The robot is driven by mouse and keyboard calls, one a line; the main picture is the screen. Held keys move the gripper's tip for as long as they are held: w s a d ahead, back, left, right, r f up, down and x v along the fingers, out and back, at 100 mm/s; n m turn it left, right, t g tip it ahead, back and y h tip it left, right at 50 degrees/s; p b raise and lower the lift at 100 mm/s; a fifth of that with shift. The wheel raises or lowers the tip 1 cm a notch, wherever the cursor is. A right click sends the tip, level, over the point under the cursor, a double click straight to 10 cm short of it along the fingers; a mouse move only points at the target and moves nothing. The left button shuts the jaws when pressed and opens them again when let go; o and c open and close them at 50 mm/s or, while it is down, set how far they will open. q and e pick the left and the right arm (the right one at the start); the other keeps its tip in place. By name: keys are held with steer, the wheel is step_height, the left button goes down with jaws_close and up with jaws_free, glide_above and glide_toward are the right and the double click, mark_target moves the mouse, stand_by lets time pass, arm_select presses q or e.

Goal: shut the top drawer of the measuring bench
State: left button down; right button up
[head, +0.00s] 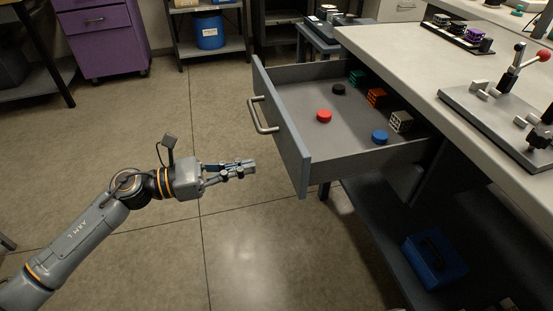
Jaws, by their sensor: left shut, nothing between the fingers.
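The top drawer (283,132) of the measuring bench (390,55) is pulled well out to the left, with its inside in full view. Its front panel carries a metal bar handle (261,115). In the drawer lie a red disc, a black disc, a blue disc and small lattice blocks in green, orange and grey. My left gripper (253,166) is shut and empty, in front of the drawer front and below the handle in the picture. It appears apart from the panel. My right gripper is not in view.
On the bench top stand a toggle-clamp fixture (500,110) with a red knob and a tray (455,36) of lattice blocks. A blue case (434,262) sits on the lower shelf. A purple cabinet (105,38) stands at the back left. The floor (200,120) around my left arm is clear.

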mark_target(290, 158)
arm_select(q)
steer(key=x, duration=0.7)
steer(key=shift+d+f, duration=0.1)
steer(key=shift+d, duration=0.05)
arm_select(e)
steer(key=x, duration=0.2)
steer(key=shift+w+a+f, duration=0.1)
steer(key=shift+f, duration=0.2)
arm_select(q)
steer(key=shift+w+d, duration=0.1)
